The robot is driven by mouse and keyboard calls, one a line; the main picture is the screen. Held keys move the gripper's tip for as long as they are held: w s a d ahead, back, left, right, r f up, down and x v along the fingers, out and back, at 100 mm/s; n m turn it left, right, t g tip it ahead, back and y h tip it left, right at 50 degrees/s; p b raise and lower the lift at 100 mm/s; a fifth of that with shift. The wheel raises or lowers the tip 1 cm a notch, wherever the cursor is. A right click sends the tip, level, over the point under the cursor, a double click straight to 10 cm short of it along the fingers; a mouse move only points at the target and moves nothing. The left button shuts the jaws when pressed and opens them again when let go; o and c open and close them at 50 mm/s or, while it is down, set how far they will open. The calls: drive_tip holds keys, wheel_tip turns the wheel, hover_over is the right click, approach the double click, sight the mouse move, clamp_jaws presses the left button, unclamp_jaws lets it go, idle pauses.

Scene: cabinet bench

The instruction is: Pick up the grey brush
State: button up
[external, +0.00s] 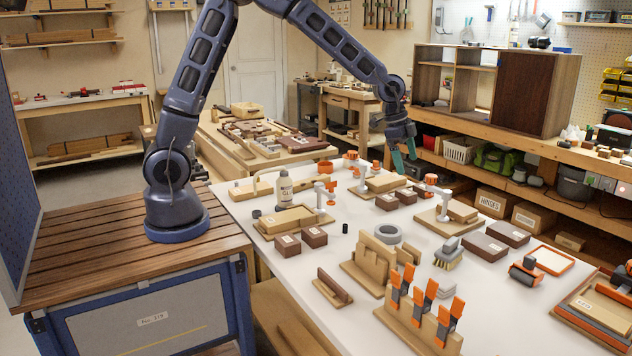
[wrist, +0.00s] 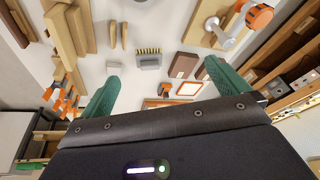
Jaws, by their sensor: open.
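The grey brush (external: 449,253) lies on the white bench top, with a grey body and tan bristles toward the front. It also shows in the wrist view (wrist: 148,62), above centre, between the two finger directions and apart from them. My gripper (external: 404,159) is open and empty, with teal fingers, high above the back part of the bench. In the wrist view my gripper (wrist: 163,73) has its fingers spread wide with nothing between them.
Dark brown blocks (external: 483,247) lie right of the brush. A grey ring (external: 388,233) and wooden block stand (external: 372,269) are to its left. A rack of orange-handled clamps (external: 424,305) stands in front. An orange-trimmed roller (external: 526,270) lies further right. Bare bench (external: 330,250) shows between items.

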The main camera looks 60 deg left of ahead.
sight(453, 250)
drive_tip(key=w+d+f+m, duration=0.1)
drive_tip(key=d+f, duration=0.4)
drive_tip(key=f, duration=0.1)
drive_tip(key=w+d+f+m+g+h, duration=0.1)
drive_tip(key=d+f, duration=0.5)
drive_tip(key=f, duration=0.1)
drive_tip(key=w+d+f+m, duration=0.1)
drive_tip(key=d+f, duration=0.4)
drive_tip(key=f, duration=0.1)
drive_tip(key=shift+w+d+f+h, duration=0.15)
drive_tip(key=shift+w+d+h, duration=0.05)
drive_tip(key=shift+w+h, duration=0.1)
drive_tip(key=shift+x, duration=2.6)
drive_tip(key=shift+w, duration=0.1)
drive_tip(key=shift+c, duration=0.2)
drive_tip(key=c, duration=0.9)
